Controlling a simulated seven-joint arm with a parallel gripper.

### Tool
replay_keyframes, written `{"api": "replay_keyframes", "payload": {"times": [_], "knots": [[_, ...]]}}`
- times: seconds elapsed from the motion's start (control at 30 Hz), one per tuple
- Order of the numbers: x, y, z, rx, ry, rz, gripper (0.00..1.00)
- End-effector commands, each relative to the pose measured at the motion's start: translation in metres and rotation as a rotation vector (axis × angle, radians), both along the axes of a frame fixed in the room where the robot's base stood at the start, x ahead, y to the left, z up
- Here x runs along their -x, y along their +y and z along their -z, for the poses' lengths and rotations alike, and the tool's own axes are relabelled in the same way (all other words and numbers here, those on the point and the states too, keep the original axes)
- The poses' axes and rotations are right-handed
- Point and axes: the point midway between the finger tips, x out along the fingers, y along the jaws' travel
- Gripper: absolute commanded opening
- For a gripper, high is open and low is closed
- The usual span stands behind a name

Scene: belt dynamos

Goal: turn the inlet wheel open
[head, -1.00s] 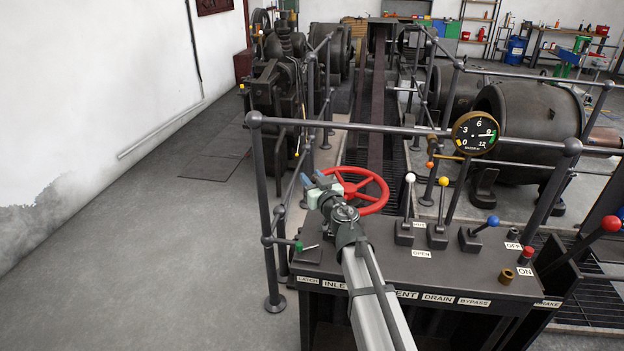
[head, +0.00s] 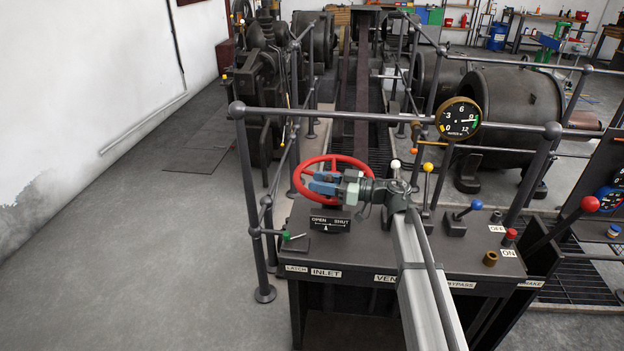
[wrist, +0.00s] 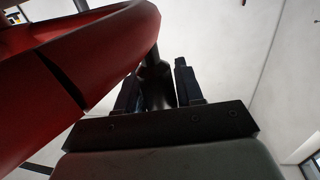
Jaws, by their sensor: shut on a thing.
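The red inlet wheel (head: 335,157) stands at the left end of the dark control desk (head: 460,262). My gripper (head: 322,183) is at the front of the wheel in the head view, reaching in from the right. In the wrist view the wheel's red rim (wrist: 110,45) fills the upper left. My gripper (wrist: 158,85) is shut there on a dark piece between its fingers, which meets the rim and seems part of the wheel. The fingers hide some of the near rim. A plate (head: 325,223) marked OPEN and SHUT with a small pointer sits below the wheel.
A green-tipped lever (head: 287,235) is left of the wheel. Levers with white (head: 396,164), yellow (head: 428,167) and blue (head: 477,204) knobs stand to the right, close to my arm. A grey rail (head: 390,120) and a round gauge (head: 459,118) are behind. The floor at left is clear.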

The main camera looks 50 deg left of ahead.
Motion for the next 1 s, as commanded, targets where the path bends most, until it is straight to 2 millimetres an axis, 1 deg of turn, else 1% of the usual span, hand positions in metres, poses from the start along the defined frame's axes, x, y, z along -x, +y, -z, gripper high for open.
{"api": "replay_keyframes", "payload": {"times": [0.03, 0.3, 0.37, 0.67, 1.0], "knots": [[-0.006, -0.001, 0.0, 0.001, -0.001, -0.034, 0.0], [-0.018, -0.017, 0.0, 0.001, -0.001, -0.207, 0.0], [-0.018, -0.023, 0.0, 0.001, -0.001, -0.201, 0.0], [-0.038, -0.039, 0.001, 0.001, 0.0, -0.199, 0.0], [-0.071, -0.055, 0.001, 0.003, -0.001, -0.199, 0.0]]}}
